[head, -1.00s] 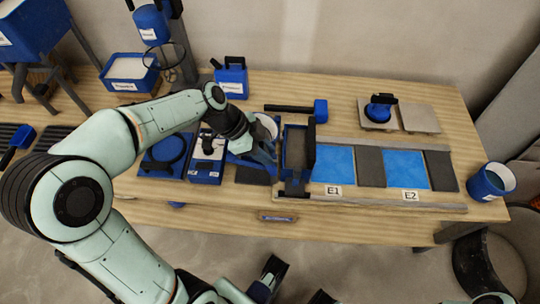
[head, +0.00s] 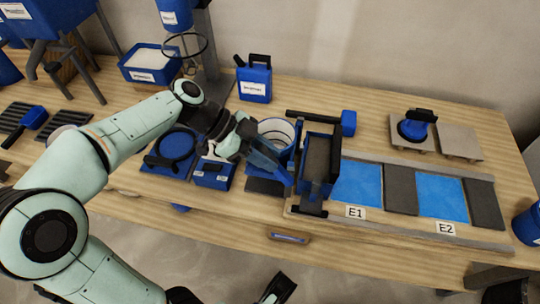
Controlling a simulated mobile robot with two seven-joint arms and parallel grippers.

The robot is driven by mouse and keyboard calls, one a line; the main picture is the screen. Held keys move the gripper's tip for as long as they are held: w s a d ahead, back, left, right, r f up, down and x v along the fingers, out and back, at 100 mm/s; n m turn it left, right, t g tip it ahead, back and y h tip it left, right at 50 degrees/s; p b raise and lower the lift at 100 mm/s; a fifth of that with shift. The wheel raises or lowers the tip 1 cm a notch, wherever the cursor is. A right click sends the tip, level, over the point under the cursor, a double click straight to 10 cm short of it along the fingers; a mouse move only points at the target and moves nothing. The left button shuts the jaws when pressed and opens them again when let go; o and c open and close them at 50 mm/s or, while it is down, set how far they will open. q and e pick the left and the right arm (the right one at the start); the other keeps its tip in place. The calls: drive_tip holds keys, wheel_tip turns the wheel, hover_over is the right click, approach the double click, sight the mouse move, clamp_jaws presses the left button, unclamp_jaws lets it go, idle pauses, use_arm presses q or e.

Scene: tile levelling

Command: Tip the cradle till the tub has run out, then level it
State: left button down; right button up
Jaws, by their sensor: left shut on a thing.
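The tub (head: 277,127), round with a pale rim, sits in the blue cradle at the middle of the bench. The arm and gripper cover part of both, so I cannot tell the tub's exact tilt or how much it holds. My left gripper (head: 280,172) is at the cradle's near side, shut on a blue part that looks like the cradle's handle. Right of it, a dark, blue-edged box (head: 318,160) stands at the left end of the rails. A dark piece at the bottom edge may be my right gripper (head: 277,289); its jaws are unclear.
Blue panels (head: 357,184) marked E1 and E2 alternate with dark tiles to the right. A blue-headed mallet (head: 348,122) lies behind the box. A blue jug (head: 254,80) and a white-filled tray (head: 150,63) stand behind. Pale tiles (head: 460,141) lie at back right.

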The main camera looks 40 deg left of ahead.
drive_tip(key=shift+s+f, duration=0.1)
drive_tip(key=shift+s, duration=0.05)
use_arm(q)
drive_tip(key=c, duration=1)
unclamp_jaws()
drive_tip(key=shift+a, duration=0.1)
drive_tip(key=shift+o, duration=0.2)
drive_tip(key=p+v, duration=0.2)
drive_tip(key=v, duration=0.6)
drive_tip(key=shift+s+a+r, duration=0.15)
drive_tip(key=shift+a+r, duration=0.05)
drive_tip(key=shift+r, duration=0.05)
drive_tip(key=shift+p+v, duration=0.35)
drive_tip(key=shift+v, duration=1.95)
use_arm(e)
drive_tip(key=shift+w+a+r, duration=0.15)
drive_tip(key=shift+a+r, duration=0.1)
drive_tip(key=shift+r, duration=0.4)
drive_tip(key=shift+w+a+r, duration=0.1)
drive_tip(key=shift+a+r, duration=0.15)
drive_tip(key=shift+r, duration=0.45)
drive_tip(key=shift+w+a+r, duration=0.15)
drive_tip(key=shift+a+r, duration=0.1)
drive_tip(key=shift+r, duration=0.4)
use_arm(q)
drive_tip(key=shift+a+f, duration=0.1)
